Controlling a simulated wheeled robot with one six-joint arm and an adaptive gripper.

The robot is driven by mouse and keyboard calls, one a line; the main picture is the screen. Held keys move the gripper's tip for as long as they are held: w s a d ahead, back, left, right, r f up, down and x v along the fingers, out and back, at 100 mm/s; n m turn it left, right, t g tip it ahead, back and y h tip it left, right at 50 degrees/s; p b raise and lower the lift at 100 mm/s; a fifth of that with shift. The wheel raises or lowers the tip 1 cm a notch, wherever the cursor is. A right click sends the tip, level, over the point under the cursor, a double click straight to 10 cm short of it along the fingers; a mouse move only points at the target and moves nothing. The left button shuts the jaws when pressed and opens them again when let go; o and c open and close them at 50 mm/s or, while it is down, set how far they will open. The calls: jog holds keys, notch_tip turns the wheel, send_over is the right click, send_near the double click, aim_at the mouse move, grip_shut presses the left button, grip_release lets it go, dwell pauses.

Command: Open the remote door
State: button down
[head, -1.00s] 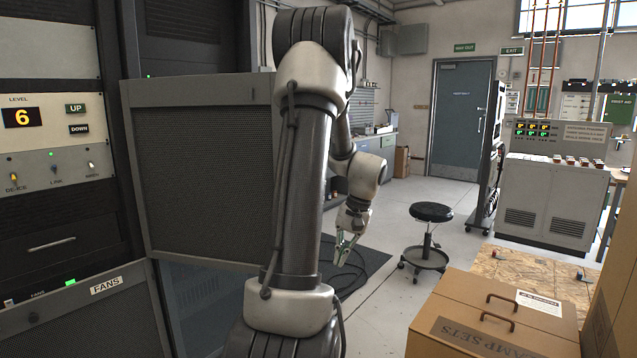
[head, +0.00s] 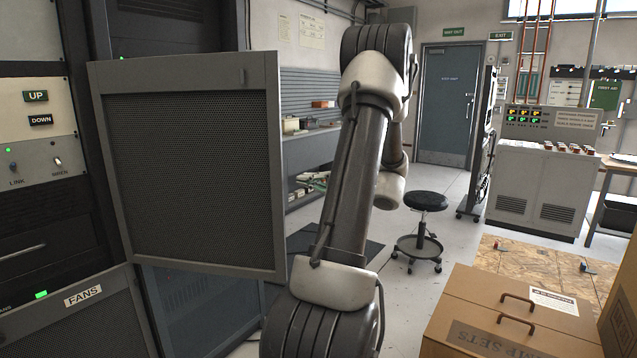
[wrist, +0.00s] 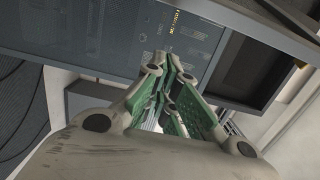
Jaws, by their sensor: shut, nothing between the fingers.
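A grey-framed door with dark mesh (head: 190,165) stands out at an angle from the rack on the left in the head view. A small dark slot or handle shows near its upper right corner. I see no legible "remote" label on it. My gripper (wrist: 170,75) shows in the wrist view with its green-padded fingers together and nothing between them. In the head view my gripper is hidden behind my arm. Beyond the fingers, the wrist view shows a dark blue-grey panel (wrist: 120,35) with a small yellow label; I cannot tell which unit it is.
The rack panel has UP and DOWN buttons (head: 38,108) and a lower FANS panel (head: 85,310). A cardboard box (head: 510,315) is close at the lower right. A black stool (head: 427,202) stands on the floor beyond my arm. A blue-grey room door (head: 446,105) is at the back.

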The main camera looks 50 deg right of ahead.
jog(key=shift+w+a, duration=0.35)
jog(key=shift+a, duration=0.4)
jog(key=shift+w+a, duration=0.35)
jog(key=shift+a, duration=0.35)
jog(key=shift+w+a, duration=0.35)
jog(key=shift+a, duration=0.4)
jog(key=shift+a, duration=0.1)
